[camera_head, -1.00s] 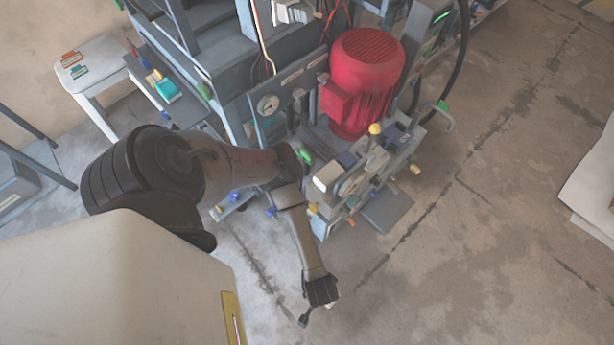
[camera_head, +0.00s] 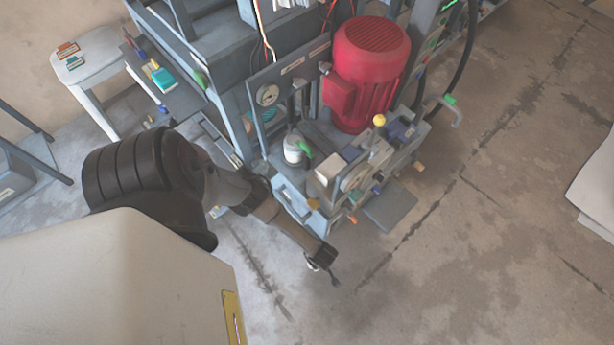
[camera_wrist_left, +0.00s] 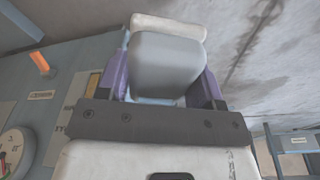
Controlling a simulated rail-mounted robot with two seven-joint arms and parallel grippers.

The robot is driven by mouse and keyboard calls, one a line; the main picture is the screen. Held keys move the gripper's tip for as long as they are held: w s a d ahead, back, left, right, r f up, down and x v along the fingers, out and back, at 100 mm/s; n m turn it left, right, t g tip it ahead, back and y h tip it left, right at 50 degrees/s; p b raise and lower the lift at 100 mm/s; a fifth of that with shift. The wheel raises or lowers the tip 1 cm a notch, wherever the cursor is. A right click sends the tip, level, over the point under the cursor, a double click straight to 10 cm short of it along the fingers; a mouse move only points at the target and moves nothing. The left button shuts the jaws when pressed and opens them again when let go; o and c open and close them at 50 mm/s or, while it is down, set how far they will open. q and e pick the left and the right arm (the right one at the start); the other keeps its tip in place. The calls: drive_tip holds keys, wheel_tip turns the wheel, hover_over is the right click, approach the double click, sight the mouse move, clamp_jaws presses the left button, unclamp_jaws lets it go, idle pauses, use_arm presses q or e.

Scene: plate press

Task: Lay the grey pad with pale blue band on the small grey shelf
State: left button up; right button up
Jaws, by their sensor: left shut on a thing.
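My left gripper (camera_head: 322,262) hangs in front of the press's lower front corner, above the concrete floor. In the left wrist view its purple fingers (camera_wrist_left: 161,82) are shut on the grey pad (camera_wrist_left: 165,62), one on each side. A pale blue strip shows at the pad's near edge, and a cream part shows beyond its far edge. In the head view the pad is mostly hidden by the gripper. A small grey shelf-like plate (camera_head: 390,208) juts from the press's right side, but I cannot tell whether it is the named shelf. My right gripper is out of view.
The press has a red motor (camera_head: 370,75), a gauge (camera_head: 267,95) and a yellow-knobbed lever (camera_head: 379,120). A side ledge (camera_head: 190,108) carries a teal item (camera_head: 163,78). A white stool (camera_head: 88,68) stands at left. The floor at right (camera_head: 490,220) is mostly clear.

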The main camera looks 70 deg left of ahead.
use_arm(q)
drive_tip(key=a+f, duration=0.1)
drive_tip(key=s+a+f+b, duration=0.1)
drive_tip(key=a, duration=0.1)
drive_tip(key=s+a+f+b, duration=0.1)
drive_tip(key=a, duration=0.1)
drive_tip(key=shift+f, duration=0.15)
drive_tip(key=shift+s+a+f+b, duration=0.3)
drive_tip(key=shift+a+f+b, duration=0.1)
drive_tip(key=shift+a, duration=0.25)
drive_tip(key=shift+f+b, duration=1.65)
drive_tip(key=shift+f, duration=0.3)
drive_tip(key=shift+f, duration=0.15)
drive_tip(key=o, duration=0.9)
